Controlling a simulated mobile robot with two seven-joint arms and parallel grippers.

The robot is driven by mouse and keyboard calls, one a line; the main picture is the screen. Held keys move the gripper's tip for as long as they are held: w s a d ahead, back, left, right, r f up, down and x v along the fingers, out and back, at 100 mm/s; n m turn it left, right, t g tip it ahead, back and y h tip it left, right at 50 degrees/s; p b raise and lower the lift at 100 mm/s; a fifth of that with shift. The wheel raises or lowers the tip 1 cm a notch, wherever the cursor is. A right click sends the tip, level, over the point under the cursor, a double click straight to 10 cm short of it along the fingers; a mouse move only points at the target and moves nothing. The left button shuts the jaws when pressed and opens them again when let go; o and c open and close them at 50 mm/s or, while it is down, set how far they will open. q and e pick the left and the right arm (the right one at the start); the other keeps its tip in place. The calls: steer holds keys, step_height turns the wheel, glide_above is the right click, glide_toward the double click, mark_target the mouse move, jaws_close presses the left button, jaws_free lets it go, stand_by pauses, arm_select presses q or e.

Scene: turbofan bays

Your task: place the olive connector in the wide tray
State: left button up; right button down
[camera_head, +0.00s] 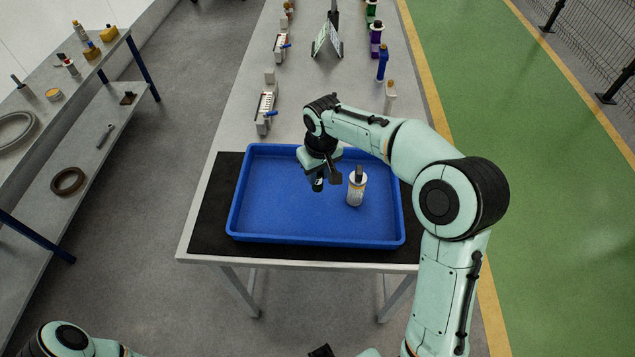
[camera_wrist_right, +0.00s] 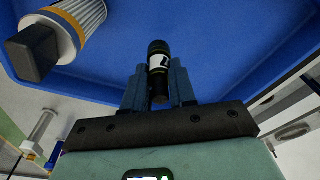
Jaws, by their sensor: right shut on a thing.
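The wide tray (camera_head: 275,232) is blue and shallow and lies on a black mat on the table. My right gripper (camera_head: 318,178) points down over the middle of the tray. It is shut on the olive connector (camera_head: 318,185), a small, very dark cylinder. In the right wrist view the connector (camera_wrist_right: 159,62) shows a white label and thin yellowish bands between the fingers (camera_wrist_right: 158,88). The tray floor (camera_wrist_right: 215,50) is behind it. I cannot tell whether its lower end touches the floor.
A white cylinder with a dark cap (camera_head: 356,188) stands in the tray just right of my gripper; it also shows in the wrist view (camera_wrist_right: 75,30). The tray's left half is bare. Several connectors and small fixtures line the table behind. A shelf (camera_head: 90,120) stands left.

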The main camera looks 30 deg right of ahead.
mark_target(317, 183)
steer(key=shift+f, duration=2)
steer(key=shift+f, duration=0.2)
steer(key=c, duration=0.9)
jaws_free()
steer(key=shift+r, duration=0.2)
